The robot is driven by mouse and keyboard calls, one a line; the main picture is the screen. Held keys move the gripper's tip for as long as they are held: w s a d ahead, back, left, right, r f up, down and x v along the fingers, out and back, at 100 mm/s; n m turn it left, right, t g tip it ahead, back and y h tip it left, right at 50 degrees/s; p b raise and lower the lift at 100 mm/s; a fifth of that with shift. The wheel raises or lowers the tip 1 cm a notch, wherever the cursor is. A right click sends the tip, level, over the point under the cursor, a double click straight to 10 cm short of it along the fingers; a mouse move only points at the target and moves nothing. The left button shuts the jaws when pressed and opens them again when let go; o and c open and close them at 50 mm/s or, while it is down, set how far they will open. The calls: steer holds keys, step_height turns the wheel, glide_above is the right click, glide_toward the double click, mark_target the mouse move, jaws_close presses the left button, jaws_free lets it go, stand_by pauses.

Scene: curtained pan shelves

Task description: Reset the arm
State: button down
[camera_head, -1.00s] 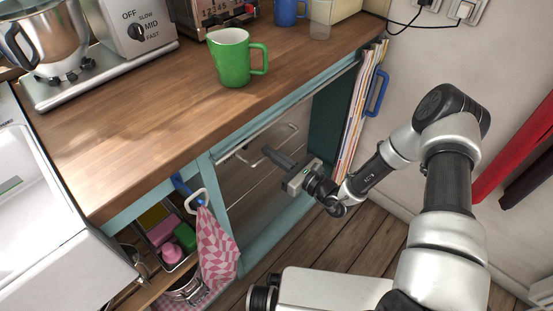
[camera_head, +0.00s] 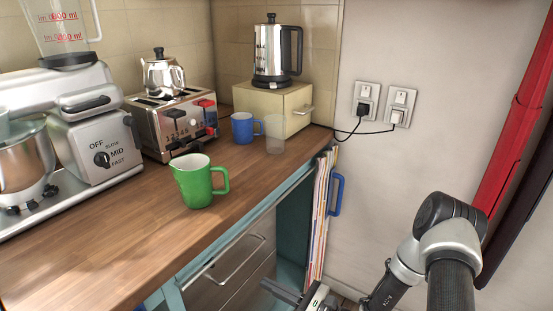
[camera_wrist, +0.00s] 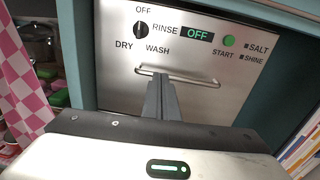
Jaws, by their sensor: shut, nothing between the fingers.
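My gripper (camera_head: 283,291) shows at the bottom edge of the head view, in front of the cabinet under the counter. Most of it is cut off there. In the wrist view my gripper (camera_wrist: 162,82) has its fingers together with nothing between them. The fingers point at the dishwasher front (camera_wrist: 205,70) and overlap its handle (camera_wrist: 205,77) in the picture; I cannot tell whether they touch it. My arm (camera_head: 445,245) bends down at the right of the head view.
A green mug (camera_head: 196,184) stands near the counter's (camera_head: 105,262) front edge. A blue mug (camera_head: 242,128), a glass (camera_head: 275,137), a toaster (camera_head: 175,125) and a mixer (camera_head: 85,150) stand behind. Books (camera_head: 320,215) fill the cabinet's right end. A checkered cloth (camera_wrist: 18,80) hangs left of the dishwasher.

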steer(key=s+r+n+g+h, duration=0.2)
steer(key=s+r+n+g, duration=0.4)
steer(key=r+n, duration=0.25)
steer(key=s+r+n+g+h, duration=0.2)
steer(key=s+r+n+g, duration=0.3)
steer(key=r+n, duration=0.3)
steer(key=s+d+r+n+t+h, duration=0.4)
steer(key=d+r+h, duration=0.2)
steer(key=d+r, duration=0.2)
steer(key=s+d+r+n+t+h, duration=0.3)
steer(key=s+d+r+h, duration=0.2)
steer(key=d+r, duration=0.35)
step_height(320, 180, up, 21)
steer(key=p, duration=2.1)
steer(key=shift+a, duration=0.25)
